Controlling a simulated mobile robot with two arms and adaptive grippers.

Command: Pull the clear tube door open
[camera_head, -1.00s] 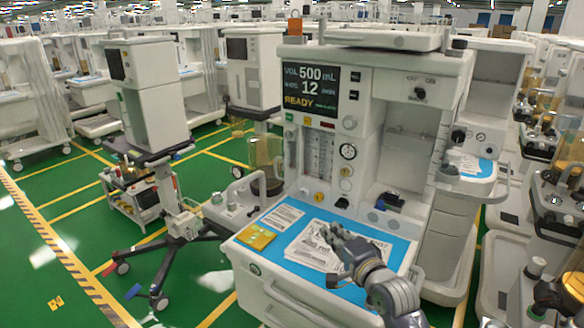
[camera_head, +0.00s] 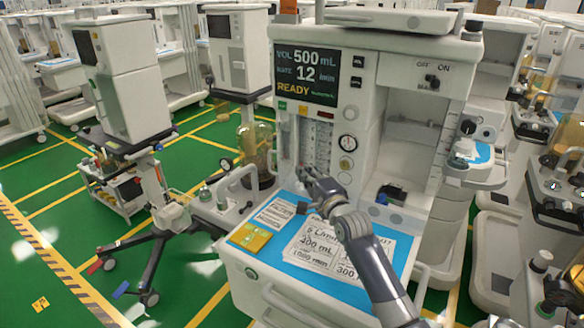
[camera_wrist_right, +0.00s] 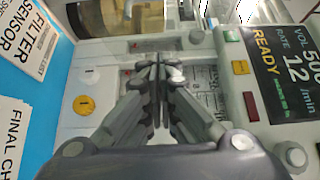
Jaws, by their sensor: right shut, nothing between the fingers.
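The clear tube door (camera_head: 316,140) is an upright panel over the flow tubes, left of the round gauge on the cart's front. It looks closed. My right gripper (camera_head: 306,174) is at the door's lower part, and its arm reaches up over the blue worktop. In the right wrist view, my right gripper's fingers (camera_wrist_right: 158,70) are shut with nothing between them, and they hide much of the tube panel behind. I cannot tell whether the tips touch the door. My left gripper is not in view.
The blue worktop (camera_head: 292,269) carries printed sheets (camera_head: 325,247) and a yellow card (camera_head: 250,235). The display (camera_head: 307,77) reads READY above the tubes. A round gauge (camera_head: 348,143) and knobs sit to the right. An amber canister (camera_head: 255,150) stands to the left.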

